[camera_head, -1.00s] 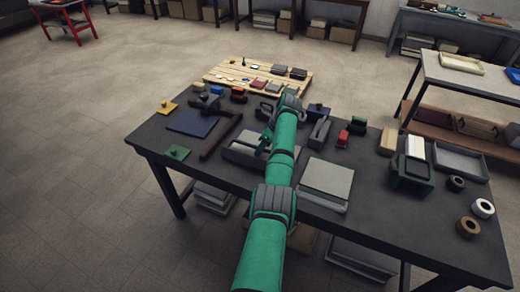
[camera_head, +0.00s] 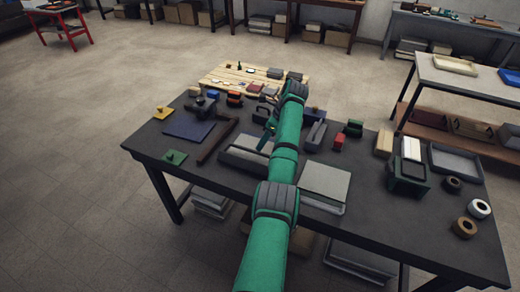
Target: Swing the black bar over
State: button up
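A long dark bar (camera_head: 218,140) lies diagonally on the table, just right of a blue pad (camera_head: 189,130). A small black fixture (camera_head: 202,106) stands behind the pad; I cannot tell whether the bar joins it. My green arm reaches over the table from the front, and its wrist bends down near the table's middle. My gripper (camera_head: 270,129) is right of the bar and apart from it in the picture. It is small and partly hidden by my arm, so its fingers cannot be made out.
A grey block (camera_head: 246,153) lies between the bar and my arm. A green plate with a knob (camera_head: 174,158) and a yellow one (camera_head: 163,112) sit at the left. A light slab (camera_head: 325,181), a green box (camera_head: 409,175) and tape rolls (camera_head: 479,208) fill the right.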

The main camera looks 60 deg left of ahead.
jog(key=shift+v, duration=1.75)
jog(key=shift+w+d, duration=0.1)
jog(key=shift+w, duration=0.05)
